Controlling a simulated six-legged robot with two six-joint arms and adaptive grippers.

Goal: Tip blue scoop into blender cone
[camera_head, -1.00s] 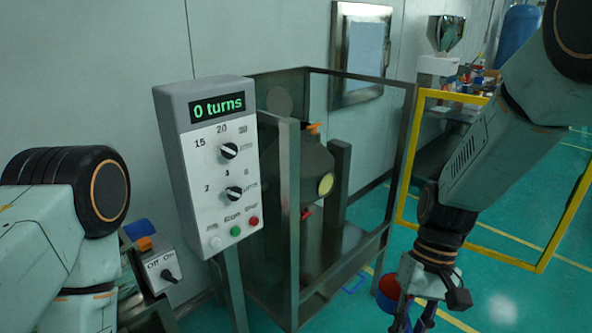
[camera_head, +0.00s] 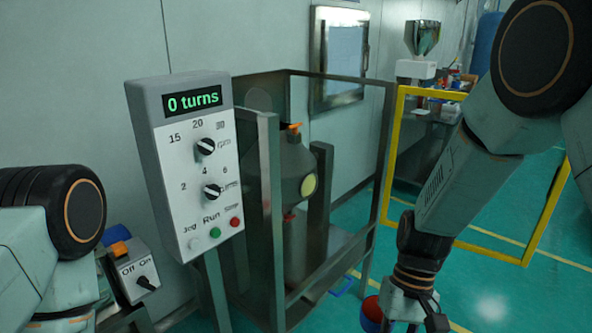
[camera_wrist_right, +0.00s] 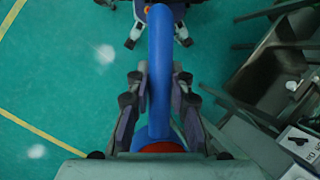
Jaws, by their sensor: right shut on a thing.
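The blender cone (camera_head: 297,160) is a grey vessel with an orange part on top and a pale yellow round face on its side. It stands inside a metal frame right of the control panel. My right gripper (camera_head: 408,318) is low in the head view, right of the frame and apart from the cone. It is shut on the blue scoop (camera_head: 371,322), which shows red inside. In the right wrist view the scoop's blue handle (camera_wrist_right: 160,70) runs between the fingers (camera_wrist_right: 158,110). The scoop's bowl is mostly hidden there. My left gripper is out of view; only its arm shows.
A grey control panel (camera_head: 190,170) reading "0 turns" stands left of the frame (camera_head: 268,220). A yellow barrier frame (camera_head: 392,150) stands behind my right arm. An off/on switch box (camera_head: 138,275) is at lower left. Green floor (camera_head: 485,305) is open at right.

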